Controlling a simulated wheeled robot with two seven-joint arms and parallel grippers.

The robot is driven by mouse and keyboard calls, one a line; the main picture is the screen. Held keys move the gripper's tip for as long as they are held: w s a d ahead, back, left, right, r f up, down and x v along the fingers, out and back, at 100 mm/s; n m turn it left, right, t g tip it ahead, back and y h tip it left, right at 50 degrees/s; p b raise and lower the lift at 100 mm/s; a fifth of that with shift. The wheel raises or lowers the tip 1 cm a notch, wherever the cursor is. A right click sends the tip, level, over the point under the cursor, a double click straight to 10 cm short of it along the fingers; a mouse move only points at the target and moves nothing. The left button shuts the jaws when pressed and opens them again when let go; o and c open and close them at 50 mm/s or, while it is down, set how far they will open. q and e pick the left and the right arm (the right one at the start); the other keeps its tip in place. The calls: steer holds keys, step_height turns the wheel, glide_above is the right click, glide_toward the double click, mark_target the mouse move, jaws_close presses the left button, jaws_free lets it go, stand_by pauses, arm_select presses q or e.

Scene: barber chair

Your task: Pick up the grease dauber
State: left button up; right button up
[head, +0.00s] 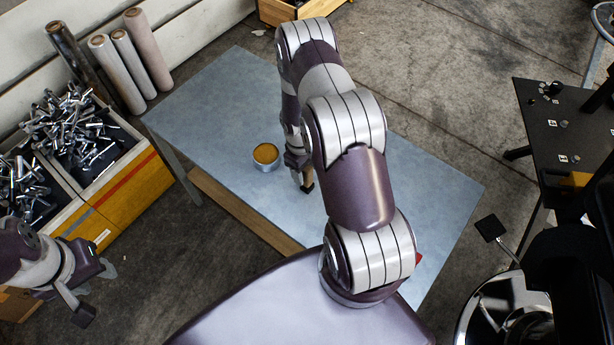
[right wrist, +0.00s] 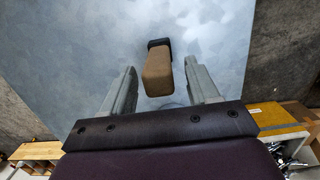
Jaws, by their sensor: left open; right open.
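The grease dauber, a brown block with a black end, lies on the blue-grey table (head: 220,105). In the right wrist view the dauber (right wrist: 158,72) shows between and just beyond the two fingers of my open right gripper (right wrist: 160,85). I cannot tell whether the fingers touch it. In the head view my right gripper (head: 301,184) points down at the table, and my arm hides most of the dauber. A small round tin (head: 265,158) with orange-brown contents stands on the table left of this gripper. My left gripper (head: 95,291) is open and empty, off the table at lower left.
Crates of metal parts (head: 122,188) stand left of the table. Several rolls (head: 117,72) lean on the wall behind them. A wooden box (head: 295,10) sits beyond the far edge. A dark table (head: 555,125) and chair parts are at right. The table's far left is clear.

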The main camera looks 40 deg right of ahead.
steer(key=f, duration=0.1)
steer(key=s+f, duration=0.1)
steer(key=shift+d+f, duration=0.2)
steer(key=shift+f, duration=0.15)
steer(key=shift+w+a+f, duration=0.1)
steer(key=shift+w+f, duration=0.1)
steer(key=shift+f, duration=0.2)
steer(key=shift+s+r, duration=0.1)
steer(key=shift+s, duration=0.05)
steer(key=c, duration=1.1)
steer(key=shift+o, duration=0.2)
